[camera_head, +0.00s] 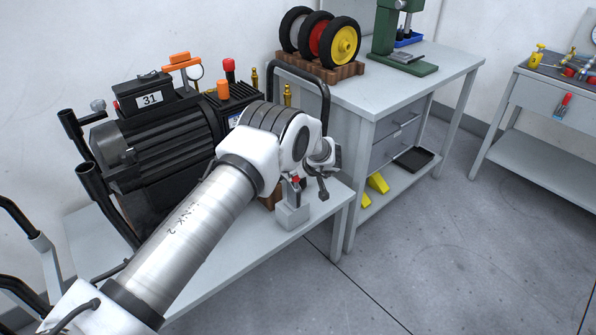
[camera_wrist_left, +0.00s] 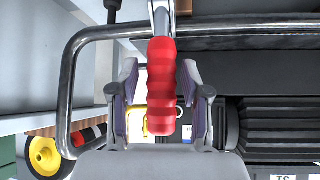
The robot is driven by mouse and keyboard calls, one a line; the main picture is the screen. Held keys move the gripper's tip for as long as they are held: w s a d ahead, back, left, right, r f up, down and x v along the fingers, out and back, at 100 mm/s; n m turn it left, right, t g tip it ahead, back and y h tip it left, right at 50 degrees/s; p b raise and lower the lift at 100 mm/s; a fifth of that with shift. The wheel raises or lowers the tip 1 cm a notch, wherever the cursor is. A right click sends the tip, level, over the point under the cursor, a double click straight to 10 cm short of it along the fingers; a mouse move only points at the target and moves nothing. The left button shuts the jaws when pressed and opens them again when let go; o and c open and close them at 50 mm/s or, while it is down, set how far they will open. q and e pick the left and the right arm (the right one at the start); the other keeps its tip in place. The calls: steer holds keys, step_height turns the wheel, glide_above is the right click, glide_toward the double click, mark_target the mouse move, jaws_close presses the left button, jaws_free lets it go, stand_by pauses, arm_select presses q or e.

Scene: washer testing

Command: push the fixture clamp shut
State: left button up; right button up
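The fixture clamp shows in the head view as a small metal lever with a red part (camera_head: 295,180) above a light grey block (camera_head: 292,214) at the bench's front corner. My left arm partly hides it. In the left wrist view the clamp's ribbed red handle (camera_wrist_left: 162,75) hangs from a metal lever at the top. My left gripper (camera_wrist_left: 162,103) is open, with one finger on each side of the handle. Gaps show between handle and fingers. In the head view my left gripper (camera_head: 318,182) is beside the clamp, its fingertips only partly visible. My right gripper is not in view.
A black finned machine (camera_head: 160,145) marked 31 stands on the bench (camera_head: 215,262) behind my arm. A bent tube frame (camera_head: 325,85) rises close behind my wrist. A workbench (camera_head: 400,88) with wheels (camera_head: 343,43) stands further back. Floor at right is clear.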

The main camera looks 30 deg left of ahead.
arm_select(q)
steer(key=v, duration=1.2)
